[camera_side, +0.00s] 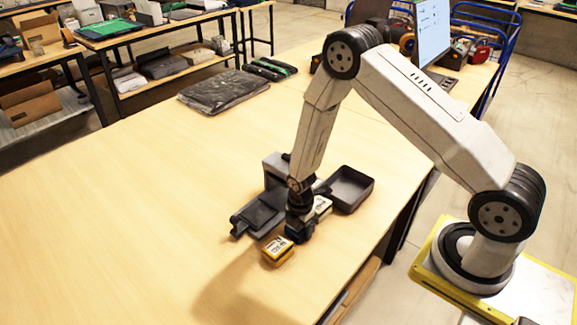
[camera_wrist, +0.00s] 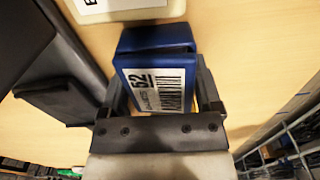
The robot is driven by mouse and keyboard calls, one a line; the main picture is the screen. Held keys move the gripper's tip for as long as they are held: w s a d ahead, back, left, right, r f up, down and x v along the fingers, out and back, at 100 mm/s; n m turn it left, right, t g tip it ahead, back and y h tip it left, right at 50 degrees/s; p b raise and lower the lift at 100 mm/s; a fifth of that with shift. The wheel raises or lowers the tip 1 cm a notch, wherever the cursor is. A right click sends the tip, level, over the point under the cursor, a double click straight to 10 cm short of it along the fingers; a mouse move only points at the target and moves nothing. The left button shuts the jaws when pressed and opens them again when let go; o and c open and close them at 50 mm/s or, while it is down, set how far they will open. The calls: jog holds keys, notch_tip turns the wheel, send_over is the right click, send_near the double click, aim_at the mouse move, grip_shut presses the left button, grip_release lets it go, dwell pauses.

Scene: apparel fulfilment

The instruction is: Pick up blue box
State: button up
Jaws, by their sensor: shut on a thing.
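The blue box (camera_wrist: 152,40) has a white label with "52" and a barcode on its near face. In the wrist view it sits between the two dark fingers of my gripper (camera_wrist: 160,88), one finger along each side. In the side view my gripper (camera_side: 300,222) points down, with the blue box (camera_side: 297,236) partly hidden at its tip. The box is at or very near the table top; I cannot tell whether it touches. My gripper is shut on the blue box.
A yellow box (camera_side: 278,250) with a label lies just in front of the blue one. A white box (camera_side: 322,206) is close on the right. Black bagged garments (camera_side: 222,91) lie farther back. The table's left side is clear.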

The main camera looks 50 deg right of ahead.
jog(key=shift+r, duration=0.15)
jog(key=shift+r, duration=1.05)
jog(key=s+r, duration=1)
jog(key=s, duration=0.4)
jog(key=shift+a+r, duration=0.25)
jog(key=shift+r, duration=0.05)
jog(key=shift+w, duration=0.1)
jog(key=w+a+f, duration=0.1)
jog(key=w, duration=1.2)
jog(key=w+a+f, duration=0.1)
jog(key=w+a, duration=0.1)
jog(key=w, duration=1.1)
jog(key=shift+w+f+n, duration=0.15)
jog(key=shift+f+n, duration=0.15)
jog(key=shift+f, duration=0.1)
jog(key=shift+f, duration=0.25)
